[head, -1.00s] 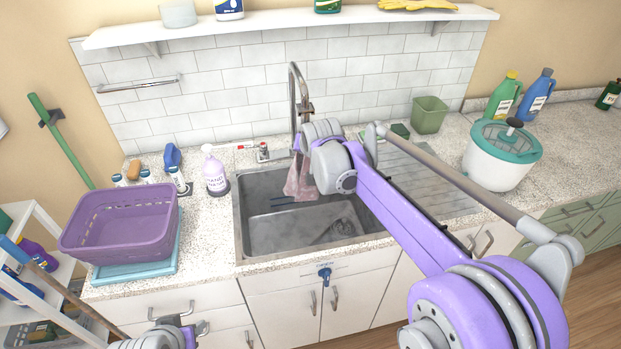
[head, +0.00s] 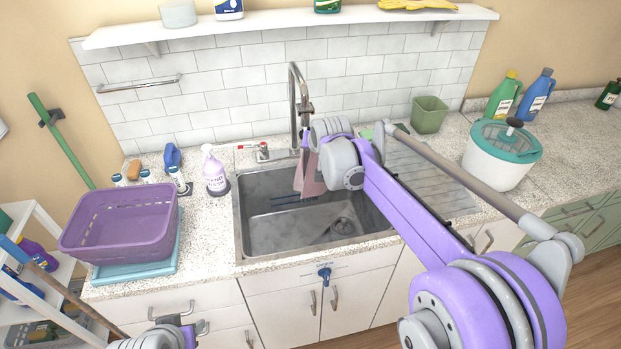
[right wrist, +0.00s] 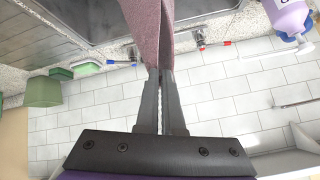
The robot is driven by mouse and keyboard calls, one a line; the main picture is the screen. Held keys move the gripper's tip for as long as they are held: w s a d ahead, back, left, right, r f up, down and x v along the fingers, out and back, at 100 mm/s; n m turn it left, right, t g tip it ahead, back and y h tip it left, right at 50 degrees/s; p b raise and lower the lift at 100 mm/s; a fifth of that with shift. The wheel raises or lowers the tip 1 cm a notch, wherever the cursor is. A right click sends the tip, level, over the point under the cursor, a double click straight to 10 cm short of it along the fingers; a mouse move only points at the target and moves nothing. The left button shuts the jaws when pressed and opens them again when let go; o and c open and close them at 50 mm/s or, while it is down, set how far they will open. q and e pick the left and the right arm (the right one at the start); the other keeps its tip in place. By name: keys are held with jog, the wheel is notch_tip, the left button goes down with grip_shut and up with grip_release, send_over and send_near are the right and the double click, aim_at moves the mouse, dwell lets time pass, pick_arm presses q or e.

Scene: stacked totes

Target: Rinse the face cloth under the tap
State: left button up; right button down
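The pink face cloth (head: 309,175) hangs down over the back of the sink (head: 262,224), just below the tap's spout. My right gripper (right wrist: 160,76) is shut on the cloth, which also shows in the right wrist view (right wrist: 152,25). In the head view my own purple arm hides the right gripper's fingers. The tap (head: 294,100) is a tall chrome gooseneck behind the sink; no water stream is clear to see. A small red-marked fitting (head: 263,150) stands left of it. My left gripper (head: 188,332) is at the bottom left, partly cut off, away from the cloth.
A purple basket (head: 120,225) and a purple soap bottle (head: 214,172) stand left of the sink. A green bin (head: 430,114) and a white bucket with a teal lid (head: 500,160) stand to the right. A shelf (head: 290,24) runs above. The sink basin is open in front.

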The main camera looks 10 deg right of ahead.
jog(key=s, duration=0.7)
dwell(0.4)
